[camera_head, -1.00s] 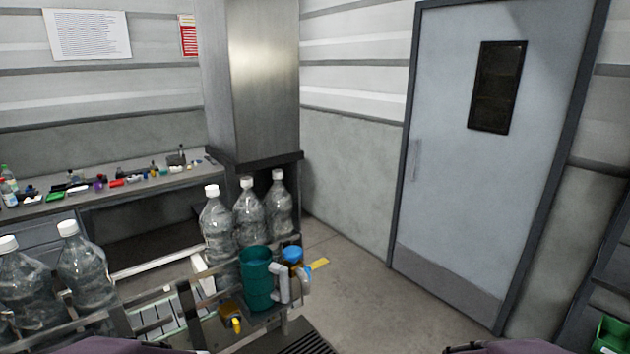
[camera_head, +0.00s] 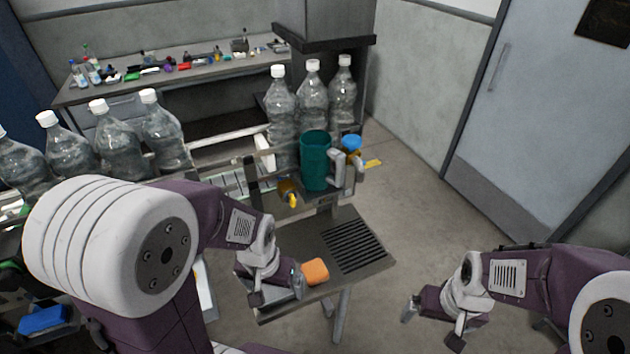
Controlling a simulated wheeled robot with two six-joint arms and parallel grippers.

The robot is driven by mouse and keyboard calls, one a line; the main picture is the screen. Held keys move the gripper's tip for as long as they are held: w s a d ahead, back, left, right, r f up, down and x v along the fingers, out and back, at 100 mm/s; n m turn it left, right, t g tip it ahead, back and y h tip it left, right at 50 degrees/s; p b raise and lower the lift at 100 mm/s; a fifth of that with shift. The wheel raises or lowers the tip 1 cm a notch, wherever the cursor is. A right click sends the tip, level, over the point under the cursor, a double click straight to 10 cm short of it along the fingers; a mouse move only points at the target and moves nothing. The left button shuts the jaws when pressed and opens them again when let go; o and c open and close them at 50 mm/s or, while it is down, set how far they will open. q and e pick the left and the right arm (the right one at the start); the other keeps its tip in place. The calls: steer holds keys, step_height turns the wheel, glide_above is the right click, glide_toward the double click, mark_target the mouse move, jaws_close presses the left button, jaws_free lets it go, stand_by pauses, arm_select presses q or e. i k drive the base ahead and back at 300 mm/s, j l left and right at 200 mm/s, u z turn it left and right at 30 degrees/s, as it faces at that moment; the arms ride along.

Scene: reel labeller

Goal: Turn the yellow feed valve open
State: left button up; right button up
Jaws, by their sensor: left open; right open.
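A flat yellow lever (camera_head: 372,163) sticks out to the right below a blue cap (camera_head: 351,142) on the machine. A smaller yellow part (camera_head: 293,200) hangs below an amber piece, left of a teal cylinder (camera_head: 315,160). I cannot tell for sure which yellow part is the feed valve. My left gripper (camera_head: 277,293) is open and empty, low over the small table's front left, next to an orange block (camera_head: 315,272) and apart from both yellow parts. My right gripper (camera_head: 433,325) is open and empty over the floor, to the right of the small table.
The small grey table (camera_head: 300,245) with a dark slotted grille stands in front of the machine. Several clear bottles (camera_head: 280,108) with white caps line the machine behind and to the left. A cluttered bench (camera_head: 210,70) is at the back. Floor before the grey door (camera_head: 530,110) is clear.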

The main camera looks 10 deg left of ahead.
mark_target(290, 196)
steer(key=k+j+z, duration=0.2)
steer(key=z, duration=0.3)
steer(key=k+j+u, duration=0.25)
steer(key=k, duration=0.15)
steer(key=k+j+u, duration=0.25)
steer(key=i+j, duration=0.25)
steer(key=i+u, duration=0.05)
